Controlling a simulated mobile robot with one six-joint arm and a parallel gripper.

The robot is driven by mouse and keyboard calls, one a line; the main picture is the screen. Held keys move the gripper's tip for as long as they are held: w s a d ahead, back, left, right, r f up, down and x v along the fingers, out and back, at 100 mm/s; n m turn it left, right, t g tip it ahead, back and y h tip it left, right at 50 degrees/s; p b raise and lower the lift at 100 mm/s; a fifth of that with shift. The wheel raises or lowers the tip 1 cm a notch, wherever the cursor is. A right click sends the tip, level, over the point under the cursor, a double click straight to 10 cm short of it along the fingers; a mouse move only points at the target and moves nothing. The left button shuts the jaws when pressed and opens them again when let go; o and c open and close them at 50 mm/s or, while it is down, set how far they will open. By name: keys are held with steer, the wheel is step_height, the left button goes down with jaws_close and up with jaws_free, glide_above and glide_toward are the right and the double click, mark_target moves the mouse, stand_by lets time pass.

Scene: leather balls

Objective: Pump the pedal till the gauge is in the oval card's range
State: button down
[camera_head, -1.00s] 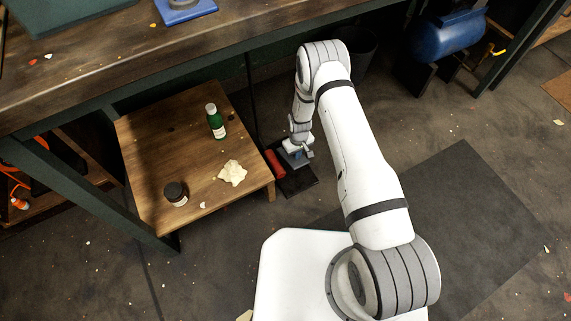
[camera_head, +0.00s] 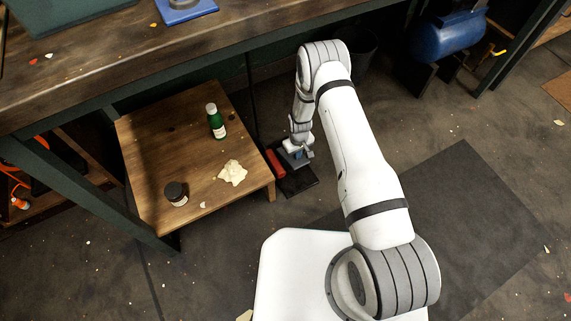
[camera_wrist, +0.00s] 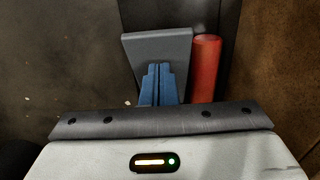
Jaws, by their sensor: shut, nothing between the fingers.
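The foot pump stands on the floor right of the small wooden table, with a grey pedal (camera_wrist: 160,48), a red cylinder (camera_wrist: 206,68) and a dark base plate (camera_head: 301,184). The red cylinder also shows in the head view (camera_head: 275,163). My gripper (camera_wrist: 158,72) has its blue fingers together and empty, over the pedal. It also shows in the head view (camera_head: 297,154), small and low at the pump. I cannot tell whether the fingertips touch the pedal. No gauge face or oval card can be made out in either view.
The small wooden table (camera_head: 146,151) holds a green bottle (camera_head: 216,122), a dark jar (camera_head: 176,193) and a crumpled cream cloth (camera_head: 232,173). A workbench (camera_head: 95,65) runs across the back, with a blue-based object (camera_head: 186,9) cut off at the top. A blue tank (camera_head: 446,37) stands back right.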

mark_target(297, 162)
step_height(297, 162, down, 7)
steer(key=b, duration=0.6)
steer(key=shift+w+r, duration=0.1)
steer(key=shift+r+p, duration=1.55)
steer(key=shift+r, duration=0.85)
steer(key=shift+r+p, duration=1.55)
steer(key=shift+r, duration=1)
